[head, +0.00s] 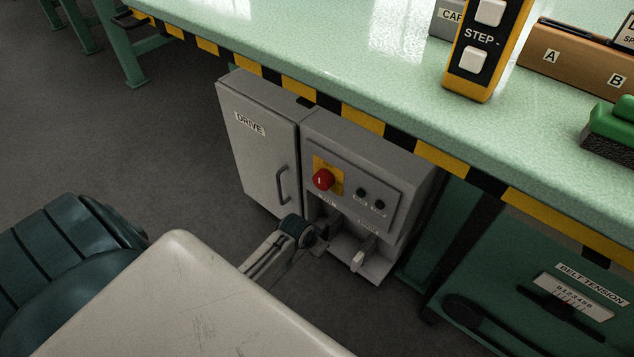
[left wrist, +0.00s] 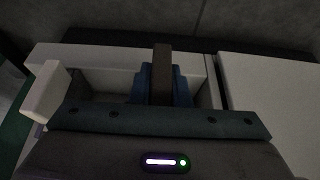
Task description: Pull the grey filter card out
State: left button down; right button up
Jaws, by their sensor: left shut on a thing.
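The grey drive cabinet (head: 262,165) stands under the green bench, with two small labelled openings low on its front. My left gripper (head: 322,238) is at the left opening. In the left wrist view its blue fingers (left wrist: 163,88) are shut on a dark grey upright strip, which I take to be the grey filter card (left wrist: 162,65). How much of the card sits inside the cabinet is hidden by the gripper. A white handle (head: 364,252) sticks out of the right opening, apart from the gripper; it also shows in the left wrist view (left wrist: 47,93). My right gripper is not in view.
Above the openings are a red knob (head: 323,180) and two black buttons. A door handle (head: 282,185) is left of the gripper. The striped bench edge (head: 362,117) overhangs the cabinet. A belt tension panel (head: 570,297) is at right. Floor in front is clear.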

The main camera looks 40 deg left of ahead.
pick_arm(q)
jog(key=shift+s+p, duration=0.75)
jog(key=shift+s, duration=0.3)
jog(key=shift+s+a+p, duration=0.15)
jog(key=shift+s+p, duration=0.6)
jog(key=shift+s, duration=0.3)
jog(key=shift+s, duration=0.1)
